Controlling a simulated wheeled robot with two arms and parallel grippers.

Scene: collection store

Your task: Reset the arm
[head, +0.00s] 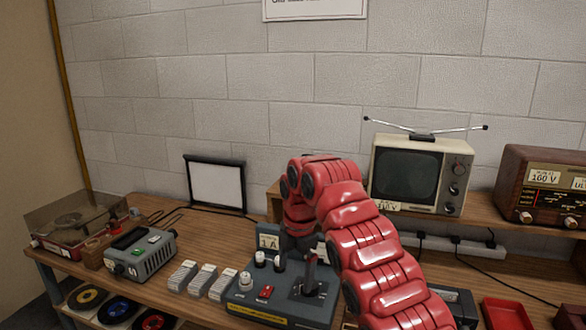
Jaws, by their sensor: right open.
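My right arm comes in red and segmented from the lower right and bends down at the middle. Its dark right gripper (299,246) is over the back of a blue-grey control box (262,306). The jaws are open, and I see nothing held between them. The arm hides part of the box and its label. The box has a black joystick (310,278), a red switch (265,292) and several pale knobs on its top. I cannot tell whether the gripper touches the box. My left gripper is not in view.
A record player (72,222) and a grey device (141,255) stand on the wooden bench at left. White card stacks (204,281) lie beside the box. A framed panel (215,185) leans on the wall. A television (420,173), a radio (545,188) and a red tray (506,314) are right.

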